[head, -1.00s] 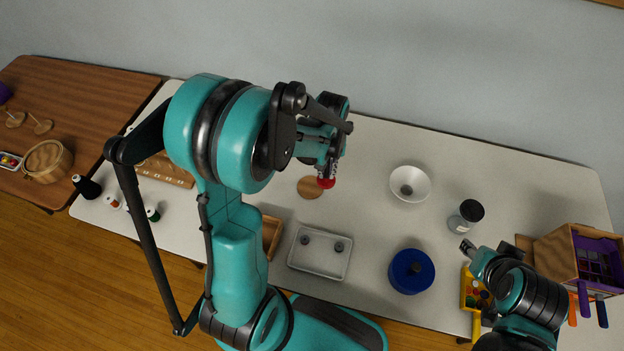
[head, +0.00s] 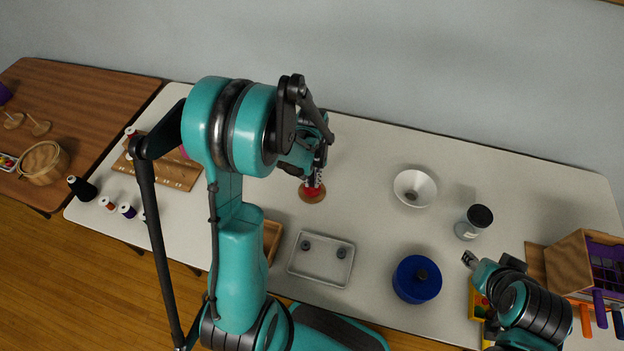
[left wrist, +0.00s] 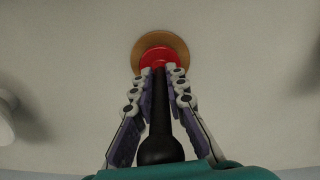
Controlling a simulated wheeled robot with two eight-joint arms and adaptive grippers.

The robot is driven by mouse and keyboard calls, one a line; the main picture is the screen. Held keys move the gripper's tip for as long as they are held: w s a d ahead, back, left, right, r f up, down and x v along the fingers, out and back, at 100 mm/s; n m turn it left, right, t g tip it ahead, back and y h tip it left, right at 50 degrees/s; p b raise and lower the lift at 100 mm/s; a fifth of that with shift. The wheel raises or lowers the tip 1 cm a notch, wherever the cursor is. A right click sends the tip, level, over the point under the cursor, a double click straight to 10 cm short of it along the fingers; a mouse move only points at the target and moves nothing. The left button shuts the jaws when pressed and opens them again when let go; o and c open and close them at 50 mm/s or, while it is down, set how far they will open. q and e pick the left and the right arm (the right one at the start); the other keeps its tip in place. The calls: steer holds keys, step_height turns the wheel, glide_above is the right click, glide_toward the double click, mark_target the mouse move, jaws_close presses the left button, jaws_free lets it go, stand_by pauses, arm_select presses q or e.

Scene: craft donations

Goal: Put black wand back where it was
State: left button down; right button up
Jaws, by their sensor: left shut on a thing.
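My left gripper (head: 316,178) points down over the middle of the white table. In the left wrist view its fingers (left wrist: 160,78) are shut on the black wand (left wrist: 160,125), whose thick rounded end is toward my wrist. A red round part (left wrist: 158,57) shows at the wand's far end, and it also shows below the gripper in the head view. It overlaps a round wooden disc (head: 312,198); I cannot tell whether they touch. My right gripper (head: 468,257) is near the right side of the table, away from the wand; its jaws are too small to judge.
A grey tray (head: 321,274), a blue round pot (head: 404,287), a white bowl (head: 427,196) and a black-lidded jar (head: 466,230) stand to the right. A wooden rack (head: 180,177) and several spools are at the left. A wooden box (head: 570,262) is at far right.

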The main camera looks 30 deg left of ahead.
arm_select(q)
steer(key=c, duration=1.9)
jaws_free()
steer(key=shift+f, duration=0.2)
steer(key=shift+c, duration=0.2)
steer(key=o, duration=0.4)
steer(key=shift+r, duration=0.1)
steer(key=shift+r, duration=0.1)
